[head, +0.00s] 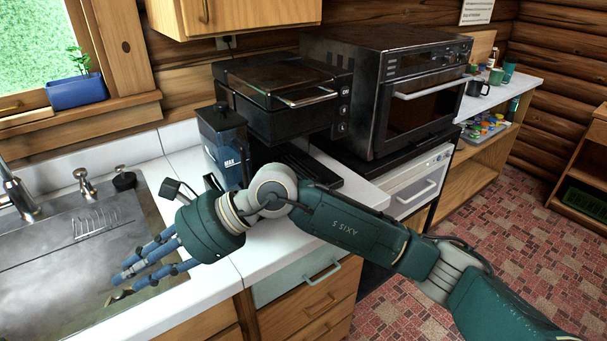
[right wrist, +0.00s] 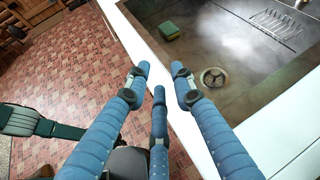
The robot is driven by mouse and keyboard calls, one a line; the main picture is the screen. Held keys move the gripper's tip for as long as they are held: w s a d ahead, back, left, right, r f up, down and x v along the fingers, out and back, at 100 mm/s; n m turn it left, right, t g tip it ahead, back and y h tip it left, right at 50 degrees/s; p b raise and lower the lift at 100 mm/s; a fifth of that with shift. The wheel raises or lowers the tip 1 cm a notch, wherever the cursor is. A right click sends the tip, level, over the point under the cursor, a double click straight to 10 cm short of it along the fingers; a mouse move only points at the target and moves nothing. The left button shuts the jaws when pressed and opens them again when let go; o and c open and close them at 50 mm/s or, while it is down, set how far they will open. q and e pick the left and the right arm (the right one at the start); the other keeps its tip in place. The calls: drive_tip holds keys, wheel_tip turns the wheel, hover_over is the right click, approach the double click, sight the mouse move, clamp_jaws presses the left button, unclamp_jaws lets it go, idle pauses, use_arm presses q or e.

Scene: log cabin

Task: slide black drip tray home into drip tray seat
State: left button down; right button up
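The black machine (head: 283,90) stands on the white counter against the log wall. A flat black slatted piece (head: 308,168), which looks like the drip tray, lies low at its front and reaches out over the counter. My right wrist hides part of it, and I cannot tell how far it sits in the seat; the seat itself is hidden. My right gripper (head: 118,283) is open and empty near the sink's front edge, well left of the tray. In the right wrist view its fingers (right wrist: 158,76) are apart with nothing between them. My left gripper is not in view.
A dark tank marked MAX (head: 224,148) stands left of the machine. A black oven (head: 395,85) stands to its right. The steel sink (head: 110,228) lies left, with a green-yellow sponge (right wrist: 169,31) in it. The counter front (head: 265,240) is clear.

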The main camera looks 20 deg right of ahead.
drive_tip(key=w+d+f+h, duration=0.1)
drive_tip(key=d, duration=0.1)
drive_tip(key=w+d+f+t+h, duration=0.1)
drive_tip(key=w+d, duration=0.1)
drive_tip(key=w+d+f+n+h, duration=0.1)
drive_tip(key=w+d+h, duration=0.1)
drive_tip(key=shift+f+t, duration=0.25)
drive_tip(key=shift+t, duration=0.05)
drive_tip(key=w+d+h, duration=0.2)
drive_tip(key=d, duration=0.2)
drive_tip(key=w+d+t+h, duration=0.1)
drive_tip(key=w+d, duration=0.1)
drive_tip(key=d, duration=0.2)
drive_tip(key=w+d+h, duration=0.2)
drive_tip(key=w+d, duration=0.1)
drive_tip(key=d, duration=0.1)
drive_tip(key=shift+d+f+t+h, duration=0.2)
drive_tip(key=shift+t+h, duration=0.1)
drive_tip(key=shift+t, duration=0.1)
drive_tip(key=w+d+r+h, duration=0.2)
drive_tip(key=d+r+h, duration=0.1)
drive_tip(key=d, duration=0.4)
drive_tip(key=w+d+r+t+h, duration=0.1)
drive_tip(key=d+r+h, duration=0.2)
drive_tip(key=d, duration=0.4)
drive_tip(key=shift+w+d+r+m, duration=0.2)
drive_tip(key=shift+w+m, duration=0.1)
drive_tip(key=shift+w, duration=0.1)
drive_tip(key=shift+f, duration=0.2)
